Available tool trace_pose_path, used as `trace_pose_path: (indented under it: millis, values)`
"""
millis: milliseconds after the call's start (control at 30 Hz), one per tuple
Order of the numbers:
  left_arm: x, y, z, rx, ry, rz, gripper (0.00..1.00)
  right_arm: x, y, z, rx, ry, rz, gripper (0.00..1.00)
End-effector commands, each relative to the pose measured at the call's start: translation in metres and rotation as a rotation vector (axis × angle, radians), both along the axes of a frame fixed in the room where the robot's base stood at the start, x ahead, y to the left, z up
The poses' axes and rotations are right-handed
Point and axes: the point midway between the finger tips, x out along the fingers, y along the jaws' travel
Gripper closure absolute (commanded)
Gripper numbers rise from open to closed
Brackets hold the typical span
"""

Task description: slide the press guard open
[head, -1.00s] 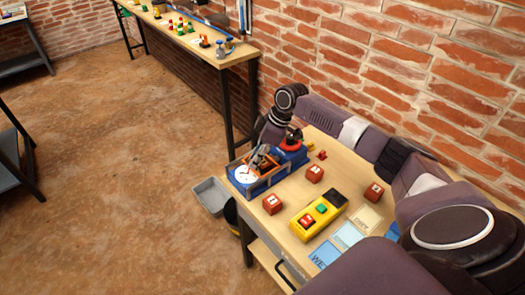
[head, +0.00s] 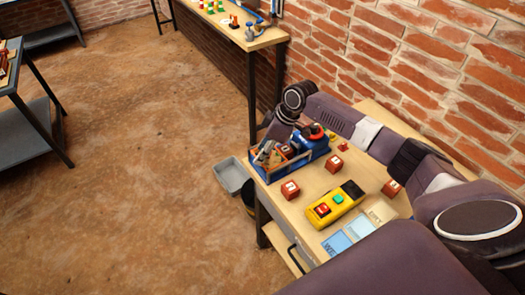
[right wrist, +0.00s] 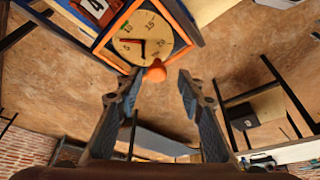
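The blue press (head: 318,150) stands on the far left end of the wooden workbench, with a red round part on top. Its orange-edged guard frame (right wrist: 178,18) shows large in the right wrist view, beside a round dial (right wrist: 145,35) with a red pointer. An orange ball knob (right wrist: 155,72) sticks out from the frame. My right gripper (right wrist: 157,88) is open, with the knob between and slightly beyond its fingertips; I see no clear contact. In the head view the right gripper (head: 268,154) is at the press's front end and hides the dial. My left gripper is not in view.
Several red blocks (head: 290,190), a yellow control box (head: 335,204) with red and green buttons, and blue and pale cards (head: 360,226) lie on the bench. A grey bin (head: 234,177) is beside the bench's left edge. A brick wall (head: 430,70) stands behind. The floor at left is open.

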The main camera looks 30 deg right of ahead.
Motion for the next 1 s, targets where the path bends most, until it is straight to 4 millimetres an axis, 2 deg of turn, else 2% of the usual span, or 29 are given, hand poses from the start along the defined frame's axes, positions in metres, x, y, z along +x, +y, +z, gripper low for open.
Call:
trace_pose_path:
  millis: [133, 267, 500, 700, 833, 1000]
  values:
    - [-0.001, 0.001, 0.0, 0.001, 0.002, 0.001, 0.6, -0.001, -0.002, 0.003, -0.001, 0.0, 0.0, 0.65]
    - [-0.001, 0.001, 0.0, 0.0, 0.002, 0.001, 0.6, -0.004, -0.007, 0.017, -0.003, -0.002, 0.0, 0.65]
    - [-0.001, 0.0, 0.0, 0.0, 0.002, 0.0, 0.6, -0.016, -0.021, 0.064, -0.003, -0.004, -0.001, 0.65]
    - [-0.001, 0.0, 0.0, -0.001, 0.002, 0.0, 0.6, -0.025, -0.03, 0.097, -0.002, -0.002, 0.0, 0.65]
    - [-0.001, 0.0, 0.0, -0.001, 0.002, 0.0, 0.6, -0.028, -0.033, 0.107, -0.001, -0.001, 0.001, 0.65]
    - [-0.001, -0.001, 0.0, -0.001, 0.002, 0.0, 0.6, -0.03, -0.034, 0.111, 0.0, 0.0, 0.001, 0.65]
